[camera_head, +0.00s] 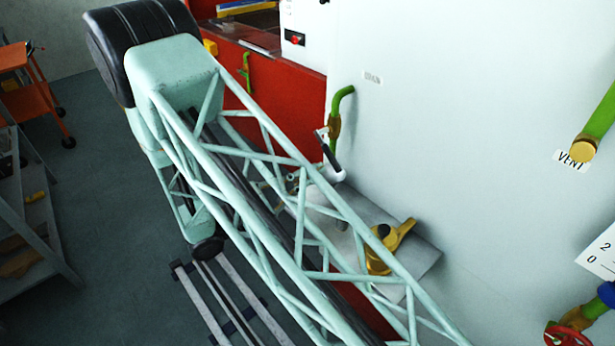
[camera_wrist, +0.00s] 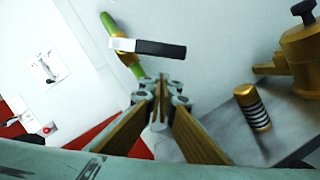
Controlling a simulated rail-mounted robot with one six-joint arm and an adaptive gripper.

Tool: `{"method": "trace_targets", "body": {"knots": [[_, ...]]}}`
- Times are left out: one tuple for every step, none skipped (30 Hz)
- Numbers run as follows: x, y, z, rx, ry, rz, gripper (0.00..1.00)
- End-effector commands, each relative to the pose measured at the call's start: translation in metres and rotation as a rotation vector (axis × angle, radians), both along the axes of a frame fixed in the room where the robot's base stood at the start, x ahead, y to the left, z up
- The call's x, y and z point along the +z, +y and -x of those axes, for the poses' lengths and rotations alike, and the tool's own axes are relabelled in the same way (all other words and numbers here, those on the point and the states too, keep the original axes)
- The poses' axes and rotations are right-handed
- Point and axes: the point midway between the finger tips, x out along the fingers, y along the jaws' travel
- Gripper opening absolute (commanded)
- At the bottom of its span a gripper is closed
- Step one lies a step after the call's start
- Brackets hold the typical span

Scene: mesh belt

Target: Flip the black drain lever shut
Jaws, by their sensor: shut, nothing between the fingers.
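The drain lever (camera_wrist: 160,47) has a black grip and a pale inner end. It sits on a brass valve body (camera_wrist: 122,49) on a green pipe (camera_wrist: 109,25) and sticks out to the right, across the pipe's line. In the head view the black lever (camera_head: 330,152) slants down and right from the pipe, below a DRAIN label (camera_head: 372,77). My gripper (camera_wrist: 160,82) is shut and empty in the wrist view. Its tips show just below the lever with a small gap in the picture; depth is hard to judge. My arm's lattice partly covers this area in the head view.
A grey shelf (camera_head: 418,262) below the lever holds a yellow-brass fitting (camera_head: 378,262). A gold-and-black striped cylinder (camera_wrist: 252,108) stands right of my gripper. The pale wall is close behind. A VENT pipe (camera_head: 596,125) and red handwheel (camera_head: 567,336) are far right.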

Motion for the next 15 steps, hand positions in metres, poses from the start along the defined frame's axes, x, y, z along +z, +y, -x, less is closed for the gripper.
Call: {"method": "trace_targets", "body": {"knots": [[0.003,-0.002,0.002,0.000,0.000,0.000,0.00],[0.005,-0.003,0.004,0.000,0.001,0.001,0.00],[0.007,-0.004,0.005,0.000,0.001,0.001,0.00],[0.009,-0.005,0.006,0.000,0.000,0.000,0.00],[0.011,-0.006,0.007,0.000,0.000,0.000,0.00],[0.013,-0.007,0.008,0.000,-0.001,-0.001,0.00],[0.014,-0.008,0.009,0.000,-0.001,-0.001,0.00],[0.015,-0.008,0.009,0.000,0.000,0.000,0.00],[0.016,-0.009,0.010,0.000,0.000,0.000,0.00],[0.017,-0.010,0.011,0.000,0.000,0.000,0.00],[0.018,-0.010,0.011,0.000,0.000,0.000,0.00],[0.018,-0.011,0.012,0.000,0.001,0.001,0.00],[0.019,-0.011,0.012,0.000,0.001,0.001,0.00],[0.019,-0.011,0.012,0.000,0.001,0.001,0.00],[0.019,-0.011,0.013,0.000,0.001,0.001,0.00]]}}
